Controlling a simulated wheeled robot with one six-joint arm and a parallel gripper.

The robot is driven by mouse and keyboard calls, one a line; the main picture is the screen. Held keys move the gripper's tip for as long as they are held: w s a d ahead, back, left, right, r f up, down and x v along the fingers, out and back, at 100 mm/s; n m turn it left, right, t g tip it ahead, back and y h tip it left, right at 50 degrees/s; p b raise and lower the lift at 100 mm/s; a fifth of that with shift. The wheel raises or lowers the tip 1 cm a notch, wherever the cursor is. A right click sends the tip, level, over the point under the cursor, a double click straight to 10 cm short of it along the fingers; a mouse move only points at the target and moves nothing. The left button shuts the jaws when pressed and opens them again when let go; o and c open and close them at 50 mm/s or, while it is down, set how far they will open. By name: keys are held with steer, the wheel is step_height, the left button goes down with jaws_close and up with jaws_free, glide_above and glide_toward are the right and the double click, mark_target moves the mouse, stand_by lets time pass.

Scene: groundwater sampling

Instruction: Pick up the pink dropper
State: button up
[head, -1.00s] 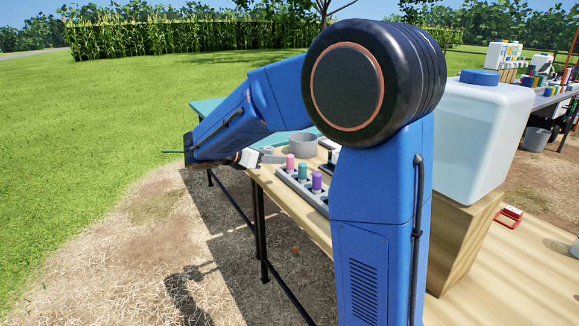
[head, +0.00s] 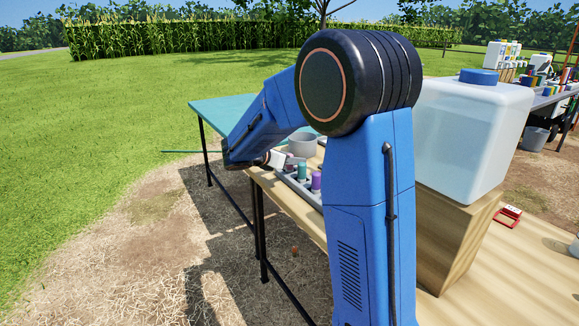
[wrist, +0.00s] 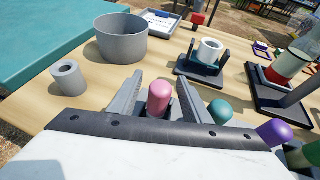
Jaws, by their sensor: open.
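The pink dropper (wrist: 160,97) stands upright in the wrist view, its rounded pink top showing and its lower part hidden by my gripper. My gripper (wrist: 151,92) is open, with one finger on each side of the pink top; I cannot tell whether either touches it. A teal dropper (wrist: 220,111) and a purple dropper (wrist: 274,132) stand to its right. In the head view, the teal (head: 302,170) and purple (head: 316,181) tops show in the grey rack (head: 308,194), and my gripper (head: 285,160) covers the pink one.
A grey bowl (wrist: 121,40) and a small grey cylinder (wrist: 68,77) stand behind and left. A dark holder with a white-rimmed cup (wrist: 209,50) stands behind right. A large translucent tank (head: 466,140) stands right of my arm.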

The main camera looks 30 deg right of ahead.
steer(key=shift+x, duration=1.1)
steer(key=shift+c, duration=0.6)
jaws_close()
